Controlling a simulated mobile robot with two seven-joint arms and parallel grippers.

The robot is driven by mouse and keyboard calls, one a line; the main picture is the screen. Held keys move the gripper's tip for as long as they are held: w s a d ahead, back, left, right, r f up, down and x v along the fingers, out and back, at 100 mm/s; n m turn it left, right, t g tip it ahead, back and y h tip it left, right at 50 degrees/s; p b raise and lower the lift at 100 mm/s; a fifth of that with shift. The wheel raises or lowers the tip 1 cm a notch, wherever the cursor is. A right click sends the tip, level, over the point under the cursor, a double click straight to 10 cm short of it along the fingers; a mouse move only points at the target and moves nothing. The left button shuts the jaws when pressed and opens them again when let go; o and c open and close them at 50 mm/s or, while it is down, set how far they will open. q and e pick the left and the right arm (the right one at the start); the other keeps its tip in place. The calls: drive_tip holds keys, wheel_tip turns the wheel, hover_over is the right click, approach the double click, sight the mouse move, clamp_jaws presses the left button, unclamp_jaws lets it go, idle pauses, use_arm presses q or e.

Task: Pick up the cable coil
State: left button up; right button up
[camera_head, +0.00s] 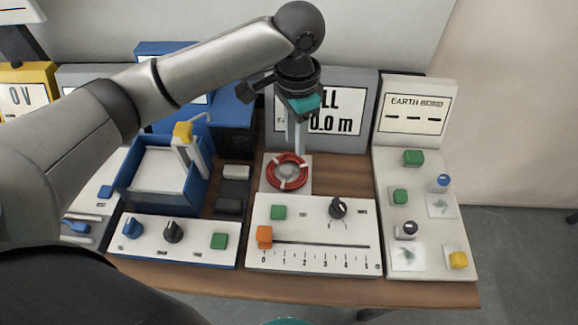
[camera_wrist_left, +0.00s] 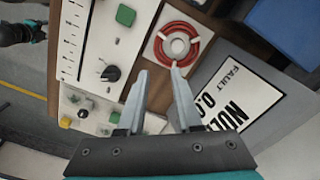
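The cable coil (camera_head: 287,184) is a red ring with pale bands, lying flat on a white square pad (camera_head: 272,190) in the middle of the bench. It also shows at the top of the left wrist view (camera_wrist_left: 192,50). My left gripper (camera_head: 296,150) points down just above the coil's far side in the head view. In the left wrist view my left gripper (camera_wrist_left: 158,71) has its two fingers apart with nothing between them, and the coil lies beyond the tips. A dark and teal part at the left wrist view's upper left looks like my right gripper (camera_wrist_left: 20,32); its fingers are unclear.
In front of the coil stands a white slider panel (camera_head: 300,225) with an orange slider and dark knob. A display (camera_head: 350,130) stands behind it. An Earth Bond panel (camera_head: 425,265) is to the right, a blue-walled box (camera_head: 128,198) to the left.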

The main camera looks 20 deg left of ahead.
use_arm(q)
drive_tip(key=b, duration=0.2)
hover_over(294, 183)
wheel_tip(294, 183, down, 9)
drive_tip(key=shift+w, duration=0.1)
drive_tip(key=shift+f+b, duration=0.55)
drive_tip(key=shift+f, duration=2.15)
drive_tip(key=shift+c, duration=0.2)
clamp_jaws()
drive_tip(key=shift+r, duration=0.1)
